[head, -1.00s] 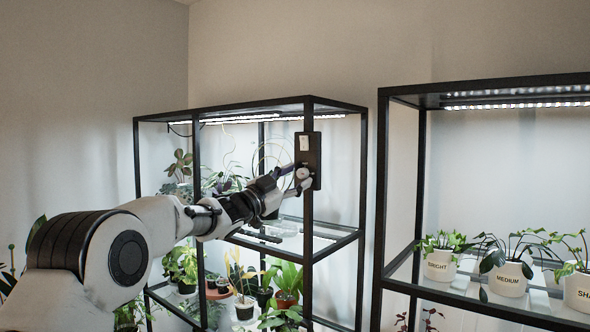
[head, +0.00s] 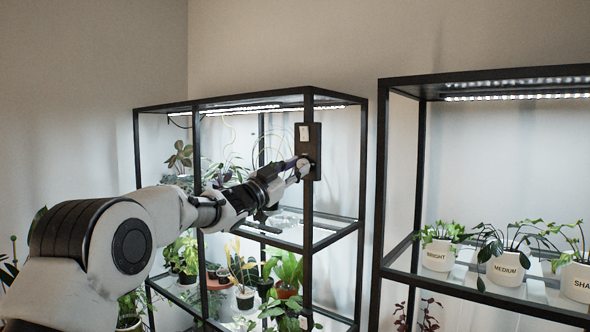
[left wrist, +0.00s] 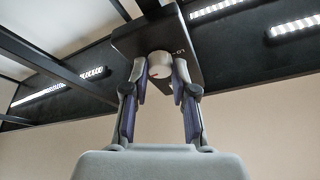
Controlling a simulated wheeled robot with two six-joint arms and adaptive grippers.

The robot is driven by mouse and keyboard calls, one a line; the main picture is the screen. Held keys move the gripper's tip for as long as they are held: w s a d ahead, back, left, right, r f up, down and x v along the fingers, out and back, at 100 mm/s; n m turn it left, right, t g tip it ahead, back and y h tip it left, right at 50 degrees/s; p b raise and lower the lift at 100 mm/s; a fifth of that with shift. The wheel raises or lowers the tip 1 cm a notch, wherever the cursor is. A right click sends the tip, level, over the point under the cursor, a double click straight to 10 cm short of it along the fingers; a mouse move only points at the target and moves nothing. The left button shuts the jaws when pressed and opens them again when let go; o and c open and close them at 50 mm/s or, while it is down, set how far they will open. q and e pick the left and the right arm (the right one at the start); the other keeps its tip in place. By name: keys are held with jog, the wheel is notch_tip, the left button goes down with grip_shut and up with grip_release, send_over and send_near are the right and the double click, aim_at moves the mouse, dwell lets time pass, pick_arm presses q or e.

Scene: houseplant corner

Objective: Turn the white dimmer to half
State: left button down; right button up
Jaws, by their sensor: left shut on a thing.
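The white dimmer (left wrist: 160,63) is a round knob on the underside-lit black control box (head: 313,140), which is fixed to the front post of the left shelf frame. My left gripper (head: 303,166) reaches the lower part of the box in the head view and mostly hides the knob there. In the left wrist view, the fingers of my left gripper (left wrist: 161,76) are shut on the knob from both sides. A small reddish mark shows on the knob's face; its exact setting is hard to read. My right gripper is in neither view.
A white rocker switch (head: 304,133) sits above the knob on the same box. The left black shelf frame (head: 309,215) holds several plants behind my arm. The right shelf carries white pots marked BRIGHT (head: 439,255), MEDIUM (head: 506,268) and one partly cut off.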

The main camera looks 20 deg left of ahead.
pick_arm(q)
jog(key=n+y, duration=0.1)
jog(key=n, duration=0.2)
jog(key=n+t+y, duration=0.1)
jog(key=n, duration=0.2)
jog(key=shift+d+y, duration=0.15)
jog(key=shift+y, duration=0.25)
jog(key=n+y, duration=0.1)
jog(key=n, duration=0.1)
jog(key=n+y, duration=0.1)
jog(key=n, duration=0.2)
jog(key=shift+s+d+r+t, duration=0.1)
jog(key=shift+d+t, duration=0.05)
jog(key=shift+t, duration=0.25)
jog(key=n+y, duration=0.1)
jog(key=n, duration=0.1)
jog(key=n+y+p, duration=0.1)
jog(key=n, duration=0.2)
jog(key=shift+d+r+y, duration=0.1)
jog(key=shift+r+y, duration=0.05)
jog(key=shift+y, duration=0.15)
jog(key=n+y, duration=0.1)
jog(key=n, duration=0.2)
jog(key=n+g+y+p, duration=0.1)
jog(key=n, duration=0.2)
jog(key=shift+s+r, duration=0.1)
jog(key=shift+g, duration=0.3)
jog(key=c, duration=0.9)
grip_release()
jog(key=shift+c, duration=0.2)
